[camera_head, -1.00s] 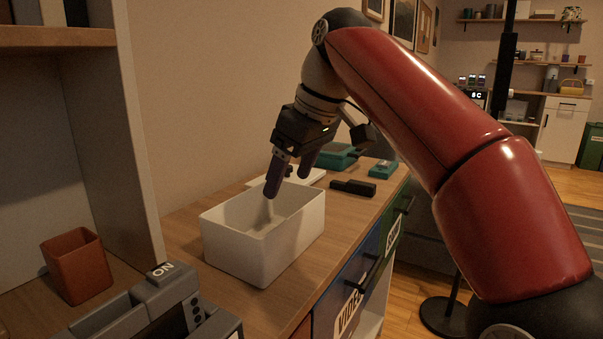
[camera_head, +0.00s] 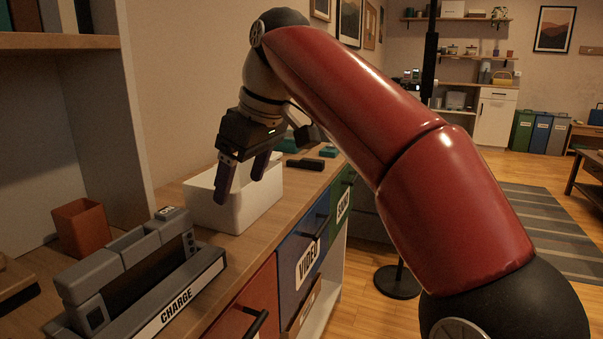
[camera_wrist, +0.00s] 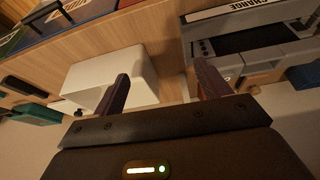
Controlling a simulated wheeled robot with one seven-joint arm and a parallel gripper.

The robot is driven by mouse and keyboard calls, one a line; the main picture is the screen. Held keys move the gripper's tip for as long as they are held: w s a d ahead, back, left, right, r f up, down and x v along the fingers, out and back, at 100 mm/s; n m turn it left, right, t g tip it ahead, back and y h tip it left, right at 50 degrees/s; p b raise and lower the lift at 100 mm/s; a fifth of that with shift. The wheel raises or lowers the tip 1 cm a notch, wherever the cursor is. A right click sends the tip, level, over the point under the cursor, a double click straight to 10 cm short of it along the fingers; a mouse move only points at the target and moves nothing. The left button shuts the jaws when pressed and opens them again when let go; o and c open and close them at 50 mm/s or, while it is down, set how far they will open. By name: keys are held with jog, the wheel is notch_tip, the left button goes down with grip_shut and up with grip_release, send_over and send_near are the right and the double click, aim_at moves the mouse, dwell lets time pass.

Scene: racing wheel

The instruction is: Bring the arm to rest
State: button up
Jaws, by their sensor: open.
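My gripper (camera_head: 243,178) hangs at the end of my red arm, with its two dark purple fingers apart and nothing between them. In the head view it is in front of and above a white open box (camera_head: 262,205) on the wooden counter. In the wrist view the fingers of my gripper (camera_wrist: 160,95) point over the counter, with the white box (camera_wrist: 95,78) beside the left finger. The fingers look clear of the box, though the head view overlaps them. The inside of the box is mostly hidden.
A grey charging dock (camera_head: 130,268) labelled CHARGE stands at the front left, beside an orange-brown cup (camera_head: 82,228). A black object (camera_head: 305,163) lies behind the box. Labelled drawers (camera_head: 305,255) line the counter's front. A thin black stand (camera_head: 398,282) is on the floor.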

jog(key=s+d+f+m+t+h, duration=0.1)
jog(key=s+d+f+m+h, duration=0.1)
jog(key=s+d+f+m, duration=0.4)
jog(key=s+d+f+m+t+h, duration=0.1)
jog(key=s+d+f+m+t, duration=0.1)
jog(key=s+d+f+m, duration=0.5)
jog(key=s+d+f, duration=0.5)
jog(key=d+f, duration=0.6)
jog(key=f, duration=0.1)
jog(key=shift+d+f+t+h, duration=0.2)
jog(key=shift+f+t+h, duration=0.1)
jog(key=shift+h, duration=0.1)
